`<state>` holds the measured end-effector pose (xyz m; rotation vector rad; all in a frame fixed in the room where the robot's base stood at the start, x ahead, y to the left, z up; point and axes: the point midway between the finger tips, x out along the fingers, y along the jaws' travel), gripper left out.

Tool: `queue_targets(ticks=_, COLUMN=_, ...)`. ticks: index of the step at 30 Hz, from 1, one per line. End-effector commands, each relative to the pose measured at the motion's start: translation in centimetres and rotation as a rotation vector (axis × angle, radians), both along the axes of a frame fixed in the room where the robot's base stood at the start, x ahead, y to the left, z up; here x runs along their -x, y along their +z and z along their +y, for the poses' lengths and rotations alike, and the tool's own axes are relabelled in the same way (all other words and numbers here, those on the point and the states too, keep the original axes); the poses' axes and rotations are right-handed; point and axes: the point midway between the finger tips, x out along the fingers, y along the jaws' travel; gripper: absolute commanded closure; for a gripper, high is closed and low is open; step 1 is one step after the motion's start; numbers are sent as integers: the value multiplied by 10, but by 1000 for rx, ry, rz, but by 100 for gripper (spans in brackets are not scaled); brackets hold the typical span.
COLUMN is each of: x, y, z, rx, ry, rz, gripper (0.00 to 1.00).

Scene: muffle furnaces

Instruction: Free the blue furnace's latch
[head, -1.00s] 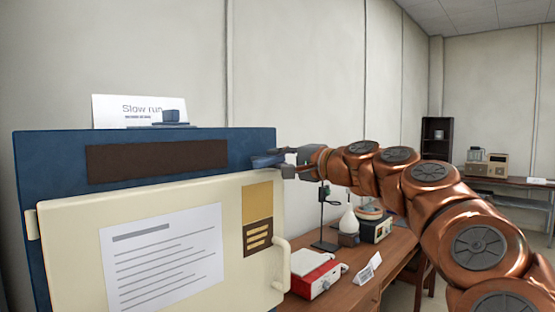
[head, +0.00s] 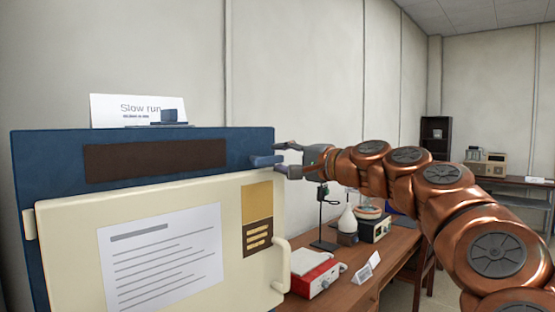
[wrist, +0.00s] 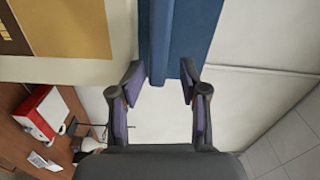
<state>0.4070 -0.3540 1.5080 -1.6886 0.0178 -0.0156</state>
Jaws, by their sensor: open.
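The blue furnace (head: 50,165) stands at the left with its cream door (head: 70,230) closed across the front. Its latch (head: 264,161) is a short blue bar sticking out at the upper right edge, above the door handle. My gripper (head: 280,158) is open just to the right of the latch. In the wrist view my gripper (wrist: 160,76) has one finger on each side of the blue latch bar (wrist: 158,45), with a gap on both sides. The bar's end shows between the fingertips; I cannot tell how deep it reaches.
A cream door handle (head: 282,265) sticks out below the latch. A wooden desk (head: 350,295) to the right holds a red and white box (head: 318,275), a small card (head: 366,268) and a stand (head: 324,215). The air above the desk is otherwise clear.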

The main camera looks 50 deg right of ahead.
Motion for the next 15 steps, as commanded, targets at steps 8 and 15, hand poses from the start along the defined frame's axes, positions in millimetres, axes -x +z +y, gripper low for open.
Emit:
queue_targets(ticks=8, x=40, y=1, z=0, rx=-2, ry=-4, rz=-2, gripper=56)
queue_targets(ticks=15, x=58, y=1, z=1, rx=0, ry=-2, rz=-1, gripper=56)
